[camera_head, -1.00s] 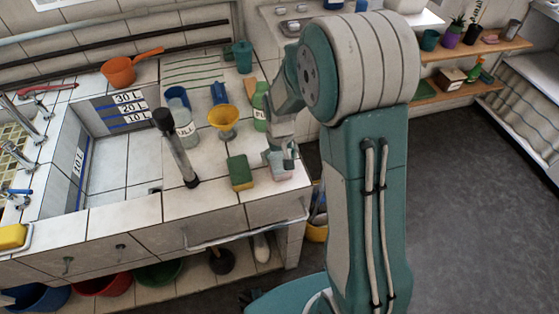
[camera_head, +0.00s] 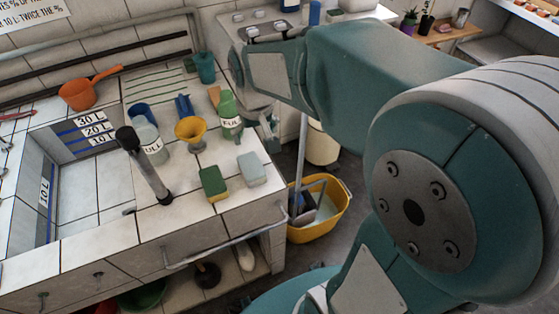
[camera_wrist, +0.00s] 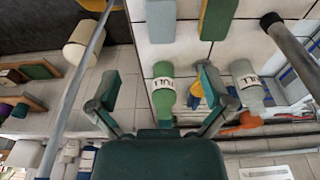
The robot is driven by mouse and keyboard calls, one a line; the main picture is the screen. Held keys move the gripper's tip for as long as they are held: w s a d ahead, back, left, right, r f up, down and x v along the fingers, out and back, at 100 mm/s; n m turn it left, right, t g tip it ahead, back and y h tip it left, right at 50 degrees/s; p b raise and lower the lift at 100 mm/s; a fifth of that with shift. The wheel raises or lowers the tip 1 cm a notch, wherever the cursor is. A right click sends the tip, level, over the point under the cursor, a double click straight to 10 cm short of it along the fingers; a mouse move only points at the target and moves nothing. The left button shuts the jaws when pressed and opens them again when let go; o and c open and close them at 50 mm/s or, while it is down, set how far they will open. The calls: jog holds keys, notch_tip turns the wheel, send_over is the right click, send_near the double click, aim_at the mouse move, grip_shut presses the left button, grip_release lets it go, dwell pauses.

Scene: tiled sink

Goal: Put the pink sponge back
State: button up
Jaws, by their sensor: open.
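No clearly pink sponge shows. A pale grey-blue sponge (camera_head: 252,168) lies on the tiled counter near its front right corner; it also shows at the top of the wrist view (camera_wrist: 160,20). A green-topped sponge with a yellow side (camera_head: 213,184) lies just left of it, apart. My gripper (camera_wrist: 158,82) is open, with its fingers wide apart and nothing held between them. In the wrist view a green labelled bottle (camera_wrist: 163,92) shows between the fingers, beyond them. In the head view my gripper is small and hard to make out beside the counter's right edge.
The green bottle (camera_head: 229,114), yellow funnel (camera_head: 190,130), a clear labelled bottle (camera_head: 150,145) and a dark-topped upright tube (camera_head: 146,165) crowd the counter. The sink basin (camera_head: 90,190) is at left. A yellow bucket (camera_head: 325,225) stands on the floor at right.

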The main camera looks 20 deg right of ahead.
jog(key=s+r+t, duration=0.2)
jog(key=s+r, duration=0.1)
jog(key=s, duration=0.4)
jog(key=s+r+t, duration=0.1)
jog(key=s+r, duration=0.1)
jog(key=s, duration=0.5)
jog(key=shift+s+r+t, duration=0.3)
jog(key=shift+r+t, duration=0.1)
